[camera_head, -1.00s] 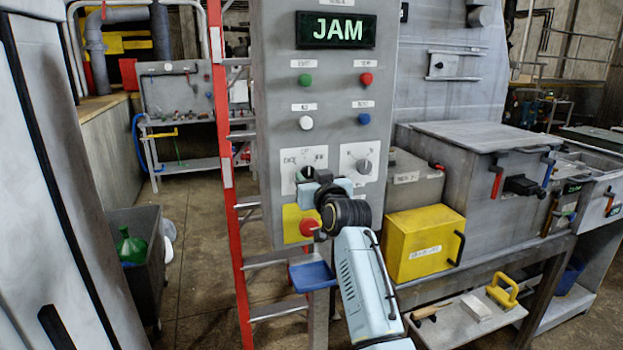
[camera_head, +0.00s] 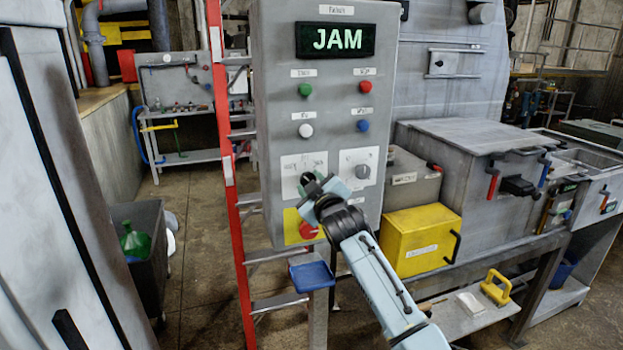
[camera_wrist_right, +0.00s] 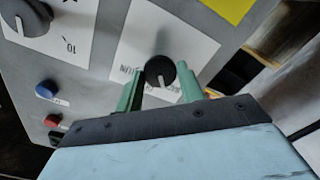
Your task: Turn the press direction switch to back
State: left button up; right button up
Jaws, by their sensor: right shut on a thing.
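The press direction switch is a round black knob with a pale pointer line, on a white label plate (camera_head: 291,172) of the grey control panel (camera_head: 345,85). In the right wrist view the knob (camera_wrist_right: 160,71) sits between the two green fingers of my right gripper (camera_wrist_right: 162,88). My right gripper (camera_head: 312,184) is shut on it; in the head view the gripper hides most of the knob. The pointer line faces the gripper's palm in the wrist view. The plate's lettering is partly covered and hard to read. My left gripper is not in view.
A second dial (camera_head: 362,171) is right of the switch. A red button (camera_head: 308,230) on a yellow plate is just below my gripper. Green, red, white and blue buttons are above. A red ladder (camera_head: 226,150) stands left of the panel. The display (camera_head: 336,40) reads JAM.

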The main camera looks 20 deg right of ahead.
jog(key=shift+n+p, duration=0.45)
jog(key=shift+n, duration=0.55)
jog(key=o, duration=1)
jog(key=s, duration=0.9)
jog(key=s+b, duration=0.1)
jog(key=s, duration=0.3)
jog(key=shift+s+d, duration=0.2)
jog(key=shift+d, duration=0.05)
